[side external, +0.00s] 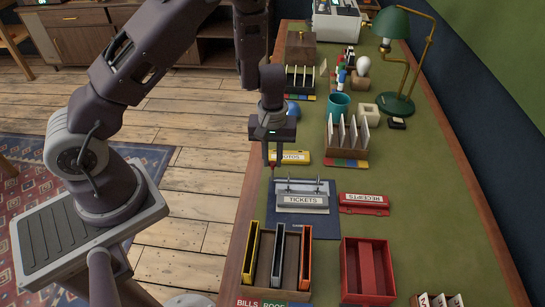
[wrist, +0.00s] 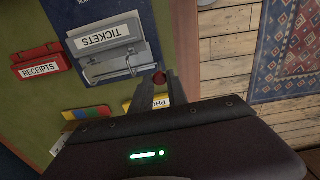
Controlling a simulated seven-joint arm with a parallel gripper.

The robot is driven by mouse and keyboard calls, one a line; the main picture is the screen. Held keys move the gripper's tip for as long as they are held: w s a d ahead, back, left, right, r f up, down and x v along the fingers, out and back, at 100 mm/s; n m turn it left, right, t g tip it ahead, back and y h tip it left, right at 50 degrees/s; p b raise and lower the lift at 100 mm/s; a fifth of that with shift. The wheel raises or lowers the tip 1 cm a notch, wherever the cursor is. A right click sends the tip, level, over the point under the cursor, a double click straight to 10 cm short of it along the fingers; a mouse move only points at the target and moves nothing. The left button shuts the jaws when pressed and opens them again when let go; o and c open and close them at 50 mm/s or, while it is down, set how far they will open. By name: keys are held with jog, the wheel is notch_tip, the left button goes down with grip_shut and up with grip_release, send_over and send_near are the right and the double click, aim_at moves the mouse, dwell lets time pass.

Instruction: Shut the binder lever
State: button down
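The TICKETS binder lies on a dark blue pad, with its grey label plate (side external: 303,200) facing up and metal lever hardware (side external: 302,185) along its far edge. In the wrist view the TICKETS plate (wrist: 104,36) is at the upper left, with the metal bar below it. My gripper (side external: 272,164) points down at the binder's far-left corner, its two fingers apart. In the wrist view the fingertips (wrist: 162,77) are beside the metalwork, with a small red knob (wrist: 158,77) between or just beyond them. Whether they touch it is unclear.
A red RECEIPTS binder (side external: 364,204) lies close to the right and a yellow PHOTOS one (side external: 290,157) just behind. A rack of upright binders (side external: 263,289) and a red tray (side external: 367,270) stand in front. A card rack (side external: 347,140) and teal cup (side external: 339,104) stand behind.

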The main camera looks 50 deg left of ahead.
jog(key=shift+s+d+f+y, duration=0.25)
jog(key=shift+s+y, duration=0.15)
jog(key=shift+s, duration=0.15)
jog(key=shift+w+d+r+t, duration=0.1)
jog(key=shift+d+r+t, duration=0.15)
jog(key=shift+t, duration=0.25)
jog(key=c, duration=1.3)
grip_release()
notch_tip(320, 180, up, 7)
jog(key=shift+s+d, duration=0.3)
jog(key=shift+r, duration=0.1)
